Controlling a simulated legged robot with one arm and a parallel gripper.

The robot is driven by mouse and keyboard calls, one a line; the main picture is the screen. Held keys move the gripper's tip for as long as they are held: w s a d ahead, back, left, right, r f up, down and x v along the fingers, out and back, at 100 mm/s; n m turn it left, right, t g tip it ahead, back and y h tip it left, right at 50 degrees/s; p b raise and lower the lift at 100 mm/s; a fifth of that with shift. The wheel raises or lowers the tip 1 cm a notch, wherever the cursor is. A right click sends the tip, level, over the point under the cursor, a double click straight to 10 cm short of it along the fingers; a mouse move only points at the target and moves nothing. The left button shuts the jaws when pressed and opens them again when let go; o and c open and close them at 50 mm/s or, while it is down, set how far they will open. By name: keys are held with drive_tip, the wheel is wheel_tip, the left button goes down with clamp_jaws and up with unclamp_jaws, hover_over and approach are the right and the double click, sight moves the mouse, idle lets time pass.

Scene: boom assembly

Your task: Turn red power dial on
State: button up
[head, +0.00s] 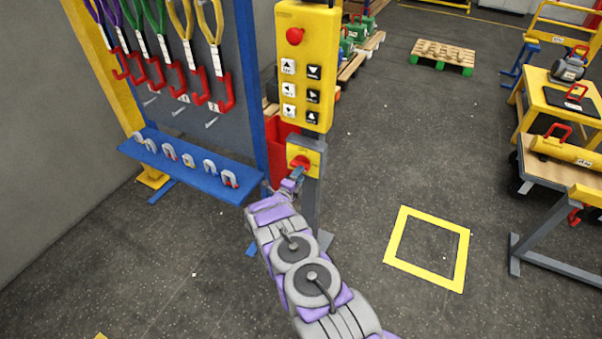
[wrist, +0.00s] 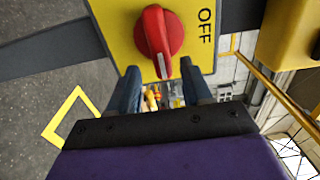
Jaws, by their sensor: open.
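The red power dial (head: 299,162) sits on a yellow plate (head: 315,156) on the post below the button panel. In the wrist view the dial (wrist: 161,32) is close, with its white mark at the lower end of its handle, towards my gripper. The word OFF shows sideways on the plate to the right of the dial. My gripper (wrist: 160,70) is open, with one finger on each side of the dial's lower end. I cannot tell if either finger touches it. In the head view my gripper (head: 294,178) is at the dial, partly hidden by my arm.
A yellow button panel (head: 305,65) with a red button stands above the dial. A blue shelf (head: 190,164) with shackles and a board of hanging slings are to the left. A yellow floor square (head: 428,248) lies on open floor to the right. A workbench (head: 550,175) stands farther right.

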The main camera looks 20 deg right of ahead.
drive_tip(key=p+v, duration=0.1)
drive_tip(key=v, duration=1.4)
drive_tip(key=shift+p, duration=0.35)
drive_tip(key=w+a+r+n+y, duration=0.7)
drive_tip(key=w+a+r+y, duration=0.15)
drive_tip(key=r, duration=0.25)
drive_tip(key=s+a+r+n+g+y+b, duration=0.1)
drive_tip(key=s+a+r+n+y, duration=0.25)
drive_tip(key=s+r, duration=0.2)
drive_tip(key=s+a+r+n+g+y, duration=0.25)
drive_tip(key=s+a+r+n, duration=0.2)
drive_tip(key=r, duration=0.25)
drive_tip(key=s+d+r+n+g, duration=0.2)
drive_tip(key=s+r+n+g, duration=0.1)
drive_tip(key=s, duration=1.3)
drive_tip(key=s+d+r+n+g, duration=0.2)
drive_tip(key=s+n, duration=0.4)
drive_tip(key=s, duration=1)
drive_tip(key=s+d+r+n+g+b, duration=0.1)
drive_tip(key=s+r+n+g, duration=0.3)
drive_tip(key=s, duration=1.2)
drive_tip(key=shift+d+r+n, duration=0.3)
drive_tip(key=shift+d+r, duration=0.6)
drive_tip(key=shift+r, duration=0.05)
